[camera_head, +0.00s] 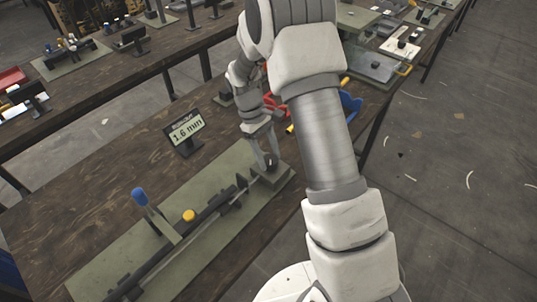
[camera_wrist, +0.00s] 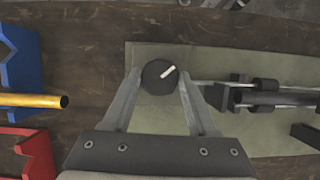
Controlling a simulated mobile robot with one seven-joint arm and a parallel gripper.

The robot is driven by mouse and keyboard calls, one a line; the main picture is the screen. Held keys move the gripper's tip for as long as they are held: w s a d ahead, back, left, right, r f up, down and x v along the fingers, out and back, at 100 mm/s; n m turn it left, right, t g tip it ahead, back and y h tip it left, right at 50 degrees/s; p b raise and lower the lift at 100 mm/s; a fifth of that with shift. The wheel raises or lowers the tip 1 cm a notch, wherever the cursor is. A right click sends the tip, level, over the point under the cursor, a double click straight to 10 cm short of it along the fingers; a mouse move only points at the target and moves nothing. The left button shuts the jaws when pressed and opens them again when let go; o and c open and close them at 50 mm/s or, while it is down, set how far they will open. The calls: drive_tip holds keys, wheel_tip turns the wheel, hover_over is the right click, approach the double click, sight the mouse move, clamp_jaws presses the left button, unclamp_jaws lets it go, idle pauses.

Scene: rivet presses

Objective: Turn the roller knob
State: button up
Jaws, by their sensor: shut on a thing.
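The roller knob (camera_wrist: 160,77) is a round black knob with a white pointer line slanting to the upper right in the wrist view. It sits at the right end of the press on a grey-green base plate (camera_head: 95,280). My gripper (camera_wrist: 160,80) is shut on the knob, one finger on each side. In the head view the knob (camera_head: 270,162) is partly covered by my gripper's fingers. A display (camera_head: 186,129) behind the press reads 1.6 mm.
A blue-tipped lever (camera_head: 139,196) and a yellow button (camera_head: 188,215) stand on the press. Bare wood shows left of the display.

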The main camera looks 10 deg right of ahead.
drive_tip(key=o, duration=1.4)
drive_tip(key=shift+c, duration=0.2)
drive_tip(key=v, duration=1.7)
drive_tip(key=shift+r+p, duration=0.3)
